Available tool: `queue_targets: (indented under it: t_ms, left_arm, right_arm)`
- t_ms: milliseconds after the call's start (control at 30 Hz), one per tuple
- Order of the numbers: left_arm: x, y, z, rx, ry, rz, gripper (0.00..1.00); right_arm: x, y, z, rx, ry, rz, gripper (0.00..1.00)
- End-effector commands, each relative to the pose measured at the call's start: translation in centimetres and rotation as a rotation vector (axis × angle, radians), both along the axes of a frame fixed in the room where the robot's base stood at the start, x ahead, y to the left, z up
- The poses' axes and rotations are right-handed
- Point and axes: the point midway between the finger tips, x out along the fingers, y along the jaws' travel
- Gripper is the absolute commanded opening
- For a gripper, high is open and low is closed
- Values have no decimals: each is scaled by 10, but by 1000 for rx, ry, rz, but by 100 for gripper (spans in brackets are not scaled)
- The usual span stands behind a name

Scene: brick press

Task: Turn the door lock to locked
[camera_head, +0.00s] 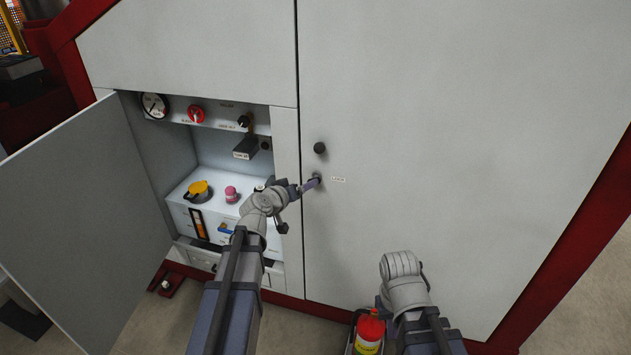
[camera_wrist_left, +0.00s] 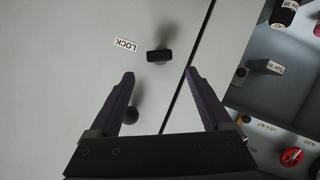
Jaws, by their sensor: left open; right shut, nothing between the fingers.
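The door lock (camera_head: 316,178) is a small dark turn piece on the grey cabinet door, beside a white LOCK label (camera_head: 338,180). In the left wrist view the lock (camera_wrist_left: 159,55) is a black bar, roughly in line with the label's text. My left gripper (camera_head: 309,185) is at the lock in the head view. In the wrist view its fingers (camera_wrist_left: 160,76) are open, with the bar just beyond and between the tips, not gripped. Whether they touch the bar I cannot tell. My right gripper (camera_head: 401,264) is low in front of the door, shut and empty.
A round dark knob (camera_head: 320,149) sits above the lock on the door. At left, a swung-open panel (camera_head: 95,225) bounds a compartment with a gauge (camera_head: 154,106) and red knob (camera_head: 196,114). A red-capped bottle (camera_head: 369,331) stands beside my right arm.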

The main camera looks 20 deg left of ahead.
Motion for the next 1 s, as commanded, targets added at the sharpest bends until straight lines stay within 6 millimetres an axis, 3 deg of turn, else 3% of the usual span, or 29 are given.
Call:
queue_targets:
  t_ms: [533, 867, 1000]
  left_arm:
    - [65, -14, -26, 1, 1, -2, 82]
    - [69, -15, -26, 1, 1, -2, 82]
    - [69, -15, -26, 1, 1, -2, 67]
  right_arm:
    - [0, 0, -26, 0, 0, 0, 0]
    - [0, 0, -26, 0, 0, 0, 0]
    - [0, 0, -26, 0, 0, 0, 0]
